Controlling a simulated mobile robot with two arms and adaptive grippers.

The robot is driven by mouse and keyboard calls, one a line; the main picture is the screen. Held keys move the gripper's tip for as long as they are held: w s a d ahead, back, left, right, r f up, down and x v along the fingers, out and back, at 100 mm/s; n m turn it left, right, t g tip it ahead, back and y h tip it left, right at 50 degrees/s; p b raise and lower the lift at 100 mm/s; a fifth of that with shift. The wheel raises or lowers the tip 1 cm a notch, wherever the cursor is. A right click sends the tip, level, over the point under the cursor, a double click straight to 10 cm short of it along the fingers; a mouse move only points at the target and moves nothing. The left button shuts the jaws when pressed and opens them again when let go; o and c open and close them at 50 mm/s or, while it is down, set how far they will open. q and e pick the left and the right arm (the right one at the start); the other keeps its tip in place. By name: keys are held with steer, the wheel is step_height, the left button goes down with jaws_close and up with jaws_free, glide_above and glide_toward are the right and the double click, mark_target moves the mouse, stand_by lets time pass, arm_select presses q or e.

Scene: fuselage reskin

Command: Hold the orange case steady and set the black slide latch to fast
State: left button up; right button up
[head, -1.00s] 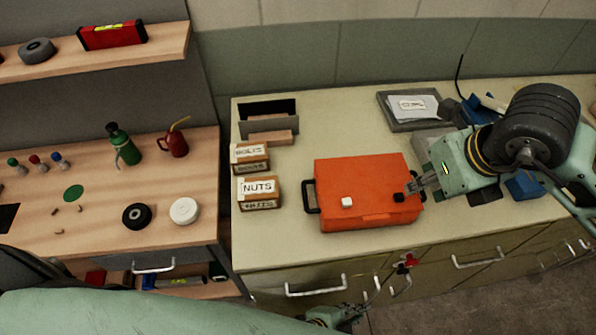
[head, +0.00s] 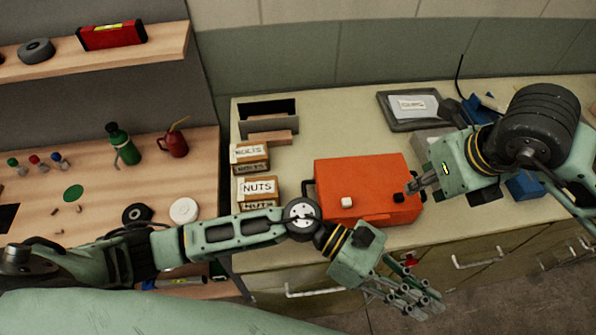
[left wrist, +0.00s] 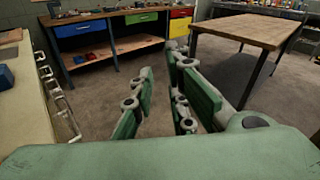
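My left gripper (head: 410,297) is in front of the bench, clear of the case. Its fingers stand apart and empty in the left wrist view (left wrist: 158,100).
Nuts (head: 258,188) and bolts (head: 249,154) boxes stand left of the case. A grey tray (head: 410,125) lies behind it, and a blue item (head: 524,186) at right. The bench front has drawer handles (head: 480,258). Floor in front is open.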

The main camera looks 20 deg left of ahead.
arm_select(q)
steer(key=w+a+f+m+y, duration=0.2)
steer(key=w+a+m+y, duration=0.2)
steer(key=a+m+y, duration=0.6)
steer(key=m+t+y, duration=0.2)
steer(key=t+y, duration=0.2)
steer(key=t, duration=0.2)
glide_above(304, 191)
steer(key=a, duration=0.1)
steer(key=f, duration=0.4)
steer(key=d+f, duration=0.1)
steer(key=f, duration=0.1)
steer(key=shift+f, duration=0.2)
steer(key=shift+c, duration=0.6)
jaws_close()
arm_select(e)
steer(key=shift+c, duration=0.2)
